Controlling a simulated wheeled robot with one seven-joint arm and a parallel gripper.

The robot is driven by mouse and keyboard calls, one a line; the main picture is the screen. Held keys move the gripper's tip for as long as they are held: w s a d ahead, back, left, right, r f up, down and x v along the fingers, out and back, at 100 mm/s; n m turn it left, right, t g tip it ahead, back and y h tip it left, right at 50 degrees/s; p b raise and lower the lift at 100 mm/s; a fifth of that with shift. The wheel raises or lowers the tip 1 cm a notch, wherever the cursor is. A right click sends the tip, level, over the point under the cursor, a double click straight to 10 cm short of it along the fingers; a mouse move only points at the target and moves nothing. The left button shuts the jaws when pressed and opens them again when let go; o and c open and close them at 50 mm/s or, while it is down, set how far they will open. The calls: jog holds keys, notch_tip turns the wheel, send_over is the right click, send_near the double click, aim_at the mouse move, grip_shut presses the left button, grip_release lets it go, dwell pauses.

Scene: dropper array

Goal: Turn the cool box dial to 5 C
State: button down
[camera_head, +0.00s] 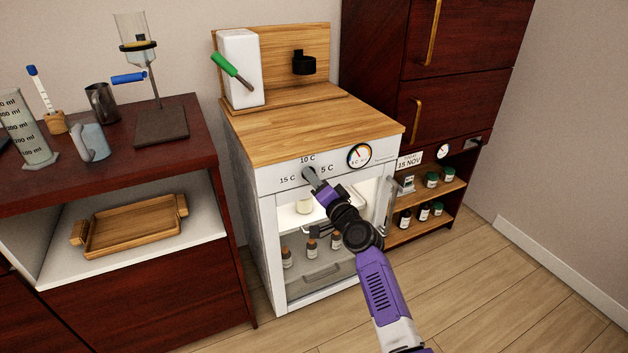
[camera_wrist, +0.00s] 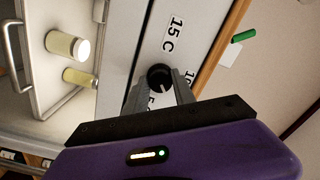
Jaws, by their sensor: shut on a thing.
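The cool box (camera_head: 266,225) is a white cabinet with a wooden top. Its front panel carries the labels 15 C, 10 C and 5 C around a dark dial, with a round gauge (camera_head: 359,155) to the right. My gripper (camera_head: 310,174) is at the dial and mostly covers it in the head view. In the wrist view the black round dial (camera_wrist: 160,77) sits between my grey fingertips, which are shut on it. A short pale mark shows on the dial's lower side, but I cannot tell exactly which label it points to. The 15 C label (camera_wrist: 173,35) is clear; the other two are partly hidden.
Bottles and a tray (camera_wrist: 90,55) show inside the cool box below the panel. A dark counter (camera_head: 185,112) with glassware stands left. A wooden cabinet (camera_head: 440,120) with bottle shelves stands right. The floor in front is clear.

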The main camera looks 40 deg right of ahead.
jog(key=m+p, duration=0.1)
jog(key=m, duration=0.5)
jog(key=shift+w+a+r, duration=0.1)
jog(key=shift+m, duration=0.4)
jog(key=c, duration=1.1)
grip_release()
jog(key=shift+o, duration=0.2)
jog(key=p+v, duration=0.1)
jog(key=v, duration=0.7)
jog(key=shift+w, duration=0.1)
